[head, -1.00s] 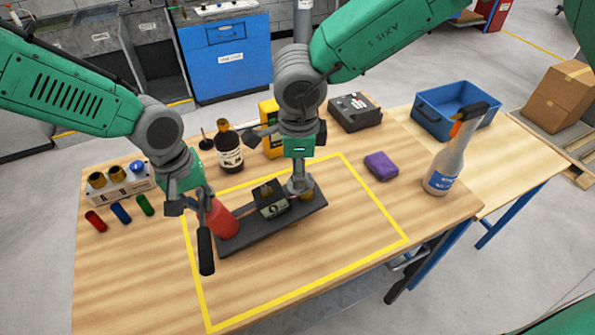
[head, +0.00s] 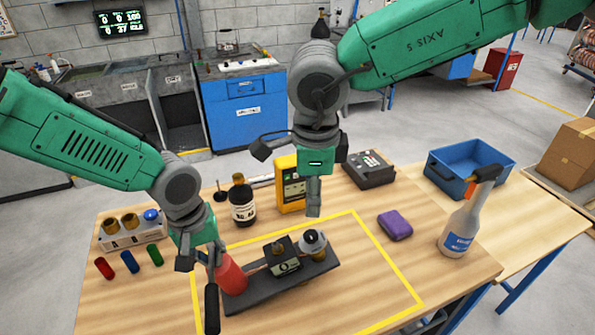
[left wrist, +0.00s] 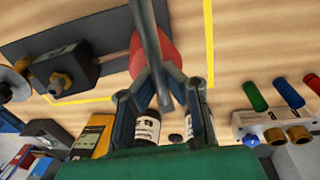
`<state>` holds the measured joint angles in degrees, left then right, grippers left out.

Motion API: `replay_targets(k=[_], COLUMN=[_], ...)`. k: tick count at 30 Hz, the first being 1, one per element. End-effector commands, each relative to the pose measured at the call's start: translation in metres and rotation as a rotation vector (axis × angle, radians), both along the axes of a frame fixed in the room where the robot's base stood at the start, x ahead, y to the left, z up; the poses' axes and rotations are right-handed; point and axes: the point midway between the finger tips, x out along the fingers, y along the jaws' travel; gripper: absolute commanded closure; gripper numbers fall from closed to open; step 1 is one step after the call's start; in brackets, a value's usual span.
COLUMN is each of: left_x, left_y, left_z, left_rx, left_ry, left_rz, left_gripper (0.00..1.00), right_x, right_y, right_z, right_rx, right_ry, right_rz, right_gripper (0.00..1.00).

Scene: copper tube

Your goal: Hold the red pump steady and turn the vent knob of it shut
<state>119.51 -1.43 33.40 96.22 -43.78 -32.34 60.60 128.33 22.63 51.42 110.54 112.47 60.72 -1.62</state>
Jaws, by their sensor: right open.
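The red pump (head: 232,276) stands at the left end of a dark base plate (head: 262,297); it also shows in the left wrist view (left wrist: 150,55). My left gripper (head: 205,262) is closed in on the red body, its fingers partly hiding it. A black-gripped lever (head: 211,308) stands out in front of the pump, and its rod crosses the left wrist view.
A small dark boxed unit (head: 284,262) sits mid-plate. Behind stand a dark bottle (head: 242,205) and a yellow meter (head: 290,187). A purple block (head: 395,225), a spray bottle (head: 460,228) and a blue bin (head: 470,165) are to the right. The taped area's right part is clear.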

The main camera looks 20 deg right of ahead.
Motion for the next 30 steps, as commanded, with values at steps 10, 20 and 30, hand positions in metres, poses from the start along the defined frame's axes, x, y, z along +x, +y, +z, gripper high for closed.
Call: replay_targets(k=[10, 20, 30], left_x=[0.000, 0.001, 0.002], left_y=[0.000, 0.004, 0.012], left_z=[0.000, 0.039, 0.103], left_rx=[0.000, -0.001, -0.001], left_ry=[0.000, -0.004, -0.002], left_rz=[0.000, 0.001, 0.002], left_gripper=[0.71, 0.71, 0.71], right_x=[0.000, 0.000, 0.001], right_y=[0.000, 0.000, 0.000], right_z=[-0.001, 0.000, -0.001], right_rx=[0.000, 0.000, 0.000], right_ry=[0.000, 0.000, 0.000], right_rz=[0.000, 0.000, 0.000], right_gripper=[0.53, 0.53, 0.53])
